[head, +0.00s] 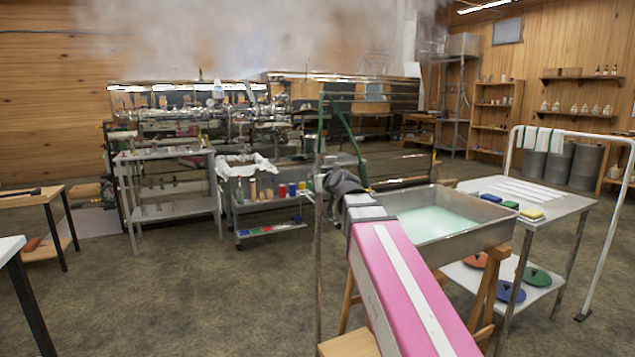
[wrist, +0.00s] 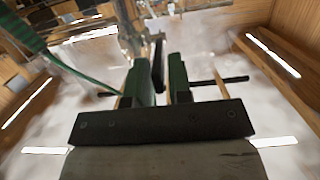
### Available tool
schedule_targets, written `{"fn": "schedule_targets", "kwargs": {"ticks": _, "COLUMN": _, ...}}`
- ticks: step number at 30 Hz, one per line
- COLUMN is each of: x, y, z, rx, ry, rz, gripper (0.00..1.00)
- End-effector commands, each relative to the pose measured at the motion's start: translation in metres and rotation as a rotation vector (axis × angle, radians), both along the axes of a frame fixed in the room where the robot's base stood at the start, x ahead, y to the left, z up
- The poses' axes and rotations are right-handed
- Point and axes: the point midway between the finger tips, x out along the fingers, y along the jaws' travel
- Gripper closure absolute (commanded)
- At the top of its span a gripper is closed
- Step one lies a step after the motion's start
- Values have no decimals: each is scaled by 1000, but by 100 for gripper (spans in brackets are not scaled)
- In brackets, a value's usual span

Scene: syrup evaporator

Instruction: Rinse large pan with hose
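The large pan (head: 480,238) is a grey metal basin with pale green liquid in it, on a wooden stand at right of centre. A green hose (head: 344,122) arches over from a thin post and drops behind the end of my arm; green hose also shows at the left of the wrist view (wrist: 28,30). My gripper (wrist: 162,72) has two green-faced fingers with a narrow gap between them. A dark piece (wrist: 158,65) shows in the gap, and a black bar (wrist: 232,79) sticks out on both sides. I cannot tell whether the fingers grip them. My arm hides the pan's near left side.
A steel table (head: 540,205) with sponges, and coloured discs on its lower shelf, stands right of the pan. A white pipe frame (head: 612,230) is beyond it. Carts and the steaming evaporator (head: 190,115) stand behind. Floor (head: 220,295) at left of centre is clear.

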Motion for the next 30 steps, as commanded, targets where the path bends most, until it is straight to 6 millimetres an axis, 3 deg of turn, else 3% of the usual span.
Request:
{"fn": "schedule_targets", "kwargs": {"ticks": 9, "x": -57, "y": -23, "z": 10, "rx": 0, "ry": -1, "rz": -1, "gripper": 81}}
{"fn": "schedule_targets", "kwargs": {"ticks": 15, "x": -80, "y": -33, "z": 15, "rx": 0, "ry": -1, "rz": -1, "gripper": 81}}
{"fn": "schedule_targets", "kwargs": {"ticks": 26, "x": -82, "y": -35, "z": 16, "rx": 0, "ry": 0, "rz": 0, "gripper": 81}}
{"fn": "schedule_targets", "kwargs": {"ticks": 30, "x": -81, "y": -35, "z": 5, "rx": -4, "ry": 26, "rz": 0, "gripper": 81}}
